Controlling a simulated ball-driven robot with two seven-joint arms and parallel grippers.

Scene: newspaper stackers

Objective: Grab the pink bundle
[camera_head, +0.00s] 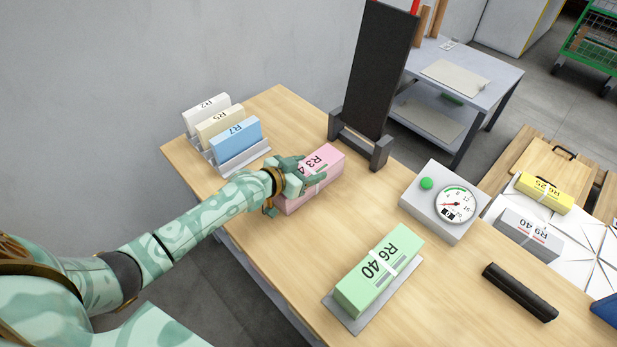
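The pink bundle (331,158), marked R3 with a partly hidden number, lies on the wooden table left of the dark upright panel. My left gripper (308,173) is at the pink bundle, its green fingers over the left half of it and hiding part of the label. One finger lies toward the far side and one toward the near side. I cannot tell whether the fingers press on the bundle. My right gripper is not in view.
A rack (243,157) with white, cream and blue bundles stands at the left. A dark panel (376,75) rises behind the pink bundle. A dial scale (437,201), a green bundle (384,262) on a grey plate and a black bar (519,292) are to the right.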

